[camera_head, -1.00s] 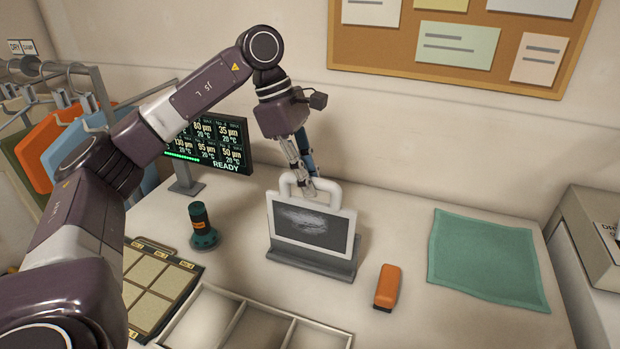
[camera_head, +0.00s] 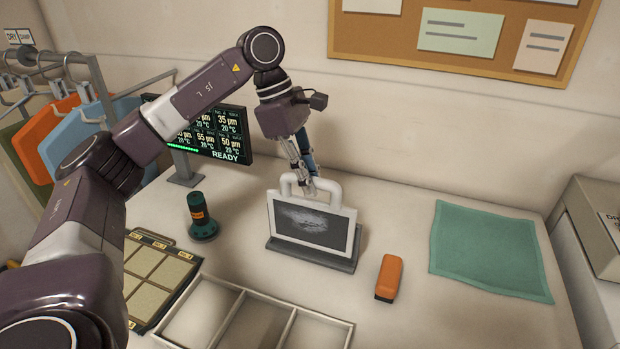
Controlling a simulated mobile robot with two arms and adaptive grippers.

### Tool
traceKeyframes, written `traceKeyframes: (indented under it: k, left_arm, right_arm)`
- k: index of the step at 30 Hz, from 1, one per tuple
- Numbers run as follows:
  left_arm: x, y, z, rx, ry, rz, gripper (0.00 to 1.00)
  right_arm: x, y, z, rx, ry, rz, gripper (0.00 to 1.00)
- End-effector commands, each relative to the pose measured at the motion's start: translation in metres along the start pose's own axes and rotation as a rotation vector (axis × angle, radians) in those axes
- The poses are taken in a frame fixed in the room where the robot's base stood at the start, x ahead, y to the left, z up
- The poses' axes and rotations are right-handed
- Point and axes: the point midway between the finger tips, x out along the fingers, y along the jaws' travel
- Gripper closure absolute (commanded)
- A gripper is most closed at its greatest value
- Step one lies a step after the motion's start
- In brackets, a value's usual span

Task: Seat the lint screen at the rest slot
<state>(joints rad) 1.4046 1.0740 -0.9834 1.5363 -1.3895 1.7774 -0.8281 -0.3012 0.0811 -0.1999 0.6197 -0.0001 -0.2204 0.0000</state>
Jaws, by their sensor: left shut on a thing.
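The lint screen (camera_head: 311,222) has a white frame, a dark mesh with a pale lint patch, and a looped white handle on top. It stands upright with its lower edge at the grey rest slot (camera_head: 300,254), a low base on the counter; I cannot tell how deep it sits in the slot. My left gripper (camera_head: 309,186) comes down from above and is shut on the handle of the lint screen. My right gripper is not in view.
An orange block-like tool (camera_head: 389,278) lies right of the base, and a green cloth (camera_head: 487,251) farther right. A dark green canister (camera_head: 201,217) stands to the left. A divided tray (camera_head: 290,301) and a panel of beige pads (camera_head: 157,277) are in front. A monitor (camera_head: 224,133) stands behind.

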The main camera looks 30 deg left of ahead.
Motion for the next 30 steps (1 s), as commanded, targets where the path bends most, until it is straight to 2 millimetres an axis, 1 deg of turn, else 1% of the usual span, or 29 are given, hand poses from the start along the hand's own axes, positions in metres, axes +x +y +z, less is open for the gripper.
traceKeyframes:
  k: [17,30]
  left_arm:
    - [0.0,0.0,0.0,0.0,0.0,0.001,1.0]
    - [0.01,0.0,-0.004,0.0,0.0,0.0,1.0]
  right_arm:
    - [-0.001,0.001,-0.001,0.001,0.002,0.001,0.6]
    - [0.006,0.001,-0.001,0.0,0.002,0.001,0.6]
